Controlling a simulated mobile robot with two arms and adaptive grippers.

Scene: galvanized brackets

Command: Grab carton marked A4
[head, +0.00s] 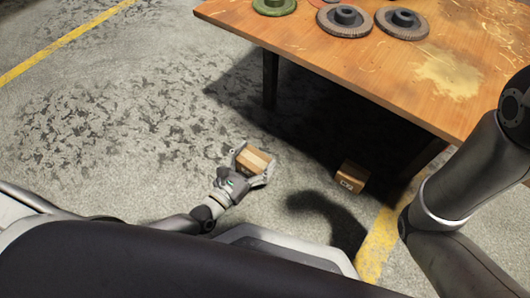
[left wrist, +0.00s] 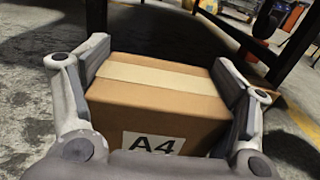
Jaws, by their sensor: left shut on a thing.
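The carton marked A4 (left wrist: 160,108) is a brown box with a pale tape strip on top and a white label on the side facing my wrist. It also shows in the head view (head: 254,160), low over the floor left of the table. My left gripper (head: 253,165) is shut on it, with one finger pad against each side, as the left wrist view (left wrist: 160,85) shows. I cannot tell whether the carton touches the floor. My right arm shows at the right of the head view, but its gripper is out of view.
A second carton (head: 352,177) with a label sits on the floor by the table's shadow. The wooden table (head: 400,75) carries several discs and stands on dark legs (head: 270,80). Yellow lines (head: 378,245) mark the floor. The floor at the left is clear.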

